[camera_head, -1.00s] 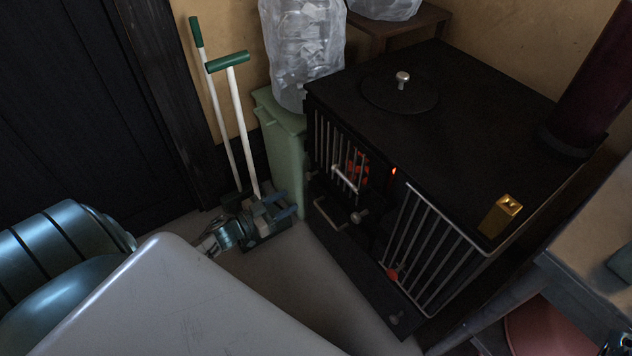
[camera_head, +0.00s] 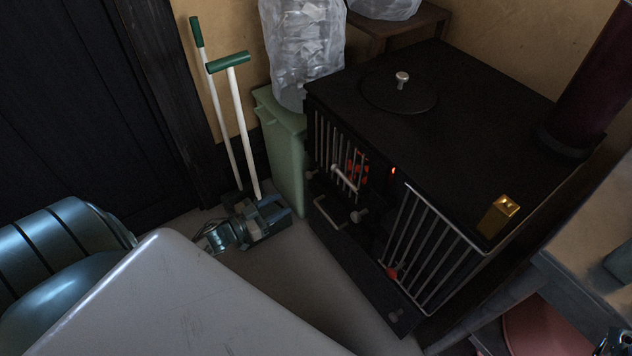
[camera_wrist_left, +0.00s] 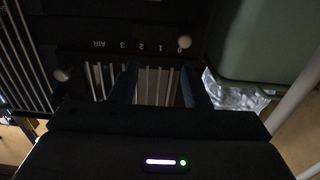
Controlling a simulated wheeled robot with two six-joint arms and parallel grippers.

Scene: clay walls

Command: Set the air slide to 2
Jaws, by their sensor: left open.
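The air slide shows in the left wrist view as a row of white marks, AIR 3 2 1 0 (camera_wrist_left: 141,47), upside down on the black stove front. Its pale round knob (camera_wrist_left: 184,42) stands at the 0 end.
The black stove (camera_head: 440,110) has barred doors, a glowing fire and another knob (camera_head: 360,216). A green bin (camera_head: 287,150) stands close beside its left side. Long-handled tools (camera_head: 240,130) lean on the wall behind my gripper. A grey surface (camera_head: 180,300) fills the near foreground.

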